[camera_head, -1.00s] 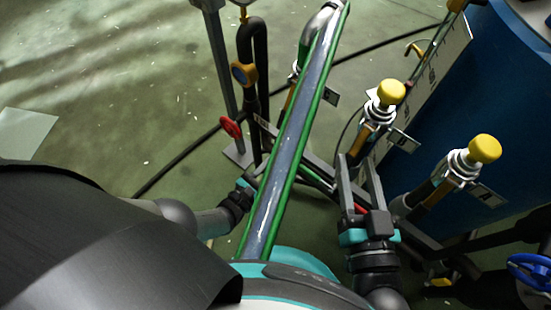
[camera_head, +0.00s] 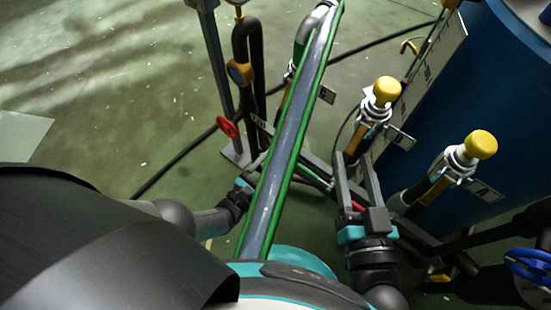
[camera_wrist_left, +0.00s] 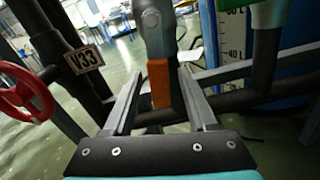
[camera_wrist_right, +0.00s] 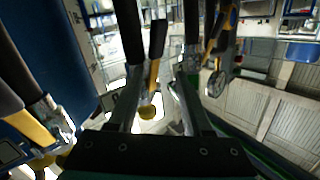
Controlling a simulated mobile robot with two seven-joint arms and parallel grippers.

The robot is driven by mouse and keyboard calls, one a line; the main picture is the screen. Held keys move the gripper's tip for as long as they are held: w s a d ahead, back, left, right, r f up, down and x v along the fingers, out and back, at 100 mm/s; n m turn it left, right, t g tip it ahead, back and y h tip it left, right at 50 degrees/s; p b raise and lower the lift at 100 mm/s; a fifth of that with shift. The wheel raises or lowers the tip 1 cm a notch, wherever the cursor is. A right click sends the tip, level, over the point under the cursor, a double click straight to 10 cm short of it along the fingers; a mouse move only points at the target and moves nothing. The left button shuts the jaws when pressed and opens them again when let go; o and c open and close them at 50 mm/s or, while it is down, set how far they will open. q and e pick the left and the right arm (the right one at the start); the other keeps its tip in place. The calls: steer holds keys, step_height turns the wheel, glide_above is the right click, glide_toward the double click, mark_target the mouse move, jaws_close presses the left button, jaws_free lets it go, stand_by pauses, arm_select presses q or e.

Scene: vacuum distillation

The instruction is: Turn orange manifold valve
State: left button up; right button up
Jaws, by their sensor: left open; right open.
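An orange valve handle (camera_wrist_left: 159,82) on a dark pipe shows in the left wrist view, straight ahead of my left gripper (camera_wrist_left: 160,70). The open fingers frame it on both sides; I cannot tell whether they touch it. In the head view my left gripper (camera_head: 243,184) is partly hidden behind the slanted green-edged column. My right gripper (camera_head: 355,160) is open and points up the picture, below a yellow-capped valve (camera_head: 386,91). A second yellow-capped valve (camera_head: 480,145) with an "A" tag stands to its right. The right wrist view shows a yellow knob (camera_wrist_right: 147,112) between the open fingers.
A red handwheel (camera_head: 227,127) is on the pipework at left, beside the "V33" tag (camera_wrist_left: 84,59). A blue tank (camera_head: 450,120) fills the right. A blue handwheel (camera_head: 528,264) is at lower right. A black hose crosses the green floor, which is open at upper left.

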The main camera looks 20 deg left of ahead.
arm_select(q)
steer(key=shift+s, duration=0.1)
steer(key=p+v, duration=0.1)
steer(key=v, duration=1.4)
arm_select(e)
steer(key=shift+w+d+f+n+g+h, duration=0.15)
steer(key=shift+w+d+f+g+h, duration=0.15)
steer(key=shift+g, duration=0.2)
steer(key=shift+w+d+f+n+g+h, duration=0.1)
steer(key=shift+w+d+f+n+g, duration=0.1)
steer(key=shift+f+g, duration=0.25)
steer(key=shift+s, duration=0.15)
